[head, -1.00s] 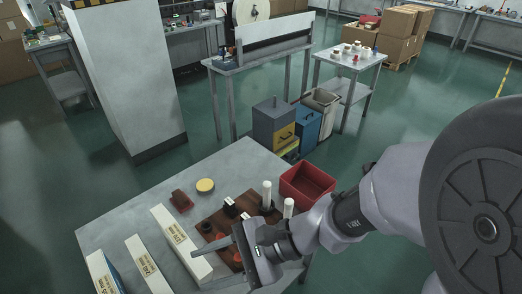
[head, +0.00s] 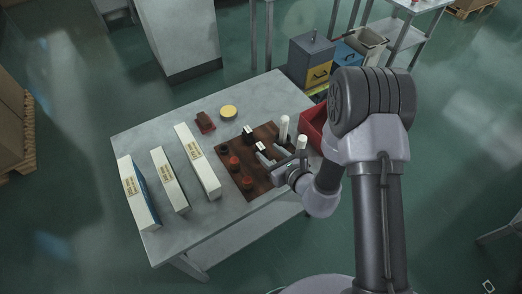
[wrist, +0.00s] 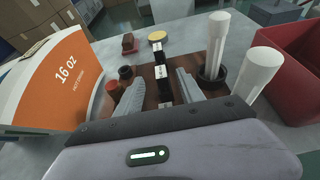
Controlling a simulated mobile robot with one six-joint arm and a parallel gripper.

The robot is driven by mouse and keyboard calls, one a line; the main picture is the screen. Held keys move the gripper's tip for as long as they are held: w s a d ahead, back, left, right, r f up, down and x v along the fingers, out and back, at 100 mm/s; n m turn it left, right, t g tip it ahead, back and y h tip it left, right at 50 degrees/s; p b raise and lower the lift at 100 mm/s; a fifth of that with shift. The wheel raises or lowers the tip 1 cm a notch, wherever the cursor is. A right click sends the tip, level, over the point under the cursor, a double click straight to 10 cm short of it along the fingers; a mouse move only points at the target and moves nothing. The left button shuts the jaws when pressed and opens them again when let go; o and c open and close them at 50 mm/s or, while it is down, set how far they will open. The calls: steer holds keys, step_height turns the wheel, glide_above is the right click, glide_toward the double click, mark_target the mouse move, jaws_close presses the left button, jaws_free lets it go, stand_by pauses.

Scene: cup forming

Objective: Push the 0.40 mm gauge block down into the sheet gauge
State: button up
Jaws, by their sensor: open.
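Small black pieces with white faces stand in a row on a dark brown board (head: 262,191). One (head: 249,133) is at the back and another (head: 261,146) is nearer my gripper (head: 273,154). In the wrist view, my gripper (wrist: 160,77) is open, with one finger on each side of a black-and-white piece (wrist: 163,72). A similar piece (wrist: 157,46) stands behind it. I cannot read any thickness marking, so I cannot tell which is the 0.40 mm block or which part is the sheet gauge. Whether the fingers touch anything is unclear.
Two white cylinders (head: 284,128) (head: 302,143) stand close to my gripper's right. Red and black round pieces (head: 234,162) sit on the board's left. Long white boxes (head: 198,165) lie farther left. A red bin (head: 314,115) is at right. A yellow disc (head: 228,112) lies behind.

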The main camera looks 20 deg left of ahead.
mark_target(262, 148)
steer(key=b+x, duration=0.1)
steer(key=x, duration=0.4)
steer(key=shift+s+d+f+b, duration=0.1)
steer(key=shift+s+f+b, duration=0.05)
steer(key=shift+f+b, duration=0.2)
steer(key=shift+d+r, duration=0.1)
jaws_close()
steer(key=shift+r, duration=0.1)
